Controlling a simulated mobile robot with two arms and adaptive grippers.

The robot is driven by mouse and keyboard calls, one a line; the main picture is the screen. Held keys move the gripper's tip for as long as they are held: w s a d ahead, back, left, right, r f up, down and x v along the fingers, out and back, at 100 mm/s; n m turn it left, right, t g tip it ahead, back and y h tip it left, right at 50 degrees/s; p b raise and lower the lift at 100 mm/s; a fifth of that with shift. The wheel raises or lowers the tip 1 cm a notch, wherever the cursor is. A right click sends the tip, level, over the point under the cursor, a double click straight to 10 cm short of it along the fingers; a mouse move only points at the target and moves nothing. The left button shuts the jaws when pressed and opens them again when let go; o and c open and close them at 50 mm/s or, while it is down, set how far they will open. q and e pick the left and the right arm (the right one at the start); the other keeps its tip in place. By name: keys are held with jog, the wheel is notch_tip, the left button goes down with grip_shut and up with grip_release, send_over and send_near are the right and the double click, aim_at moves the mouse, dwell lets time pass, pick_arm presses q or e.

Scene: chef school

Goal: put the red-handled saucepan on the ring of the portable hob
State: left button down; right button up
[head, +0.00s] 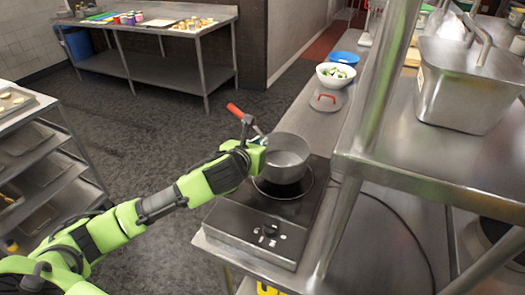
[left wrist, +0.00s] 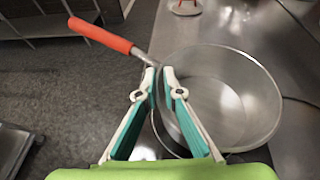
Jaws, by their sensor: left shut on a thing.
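The red-handled saucepan (head: 288,152) is a grey metal pan over the ring (head: 307,192) of the portable hob (head: 258,230). It looks upright and hides the far part of the ring; whether its base touches the ring I cannot tell. Its red handle (head: 235,111) points to the back left. My left gripper (head: 262,150) is shut on the pan at the rim near the handle's root. In the left wrist view the fingertips (left wrist: 161,76) meet beside the handle's metal shank, with the pan (left wrist: 230,95) to their right. My right gripper is not in view.
A white bowl of food (head: 336,76), a red-handled item (head: 327,99) and a blue bowl (head: 345,58) stand behind the hob on the steel counter. A shelf post (head: 375,110) rises close to the hob's right.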

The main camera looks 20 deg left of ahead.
pick_arm(q)
jog(key=shift+w+f, duration=0.5)
jog(key=shift+w, duration=0.05)
jog(key=shift+w+f, duration=0.2)
jog(key=shift+f, duration=0.1)
notch_tip(320, 180, down, 3)
jog(key=shift+p, duration=0.55)
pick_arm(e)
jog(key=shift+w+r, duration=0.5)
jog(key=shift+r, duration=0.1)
pick_arm(q)
jog(key=c, duration=2.2)
grip_release()
jog(key=shift+f, duration=0.15)
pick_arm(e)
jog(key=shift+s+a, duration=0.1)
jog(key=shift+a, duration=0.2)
pick_arm(q)
jog(key=shift+b+v, duration=0.8)
jog(key=shift+v, duration=5.25)
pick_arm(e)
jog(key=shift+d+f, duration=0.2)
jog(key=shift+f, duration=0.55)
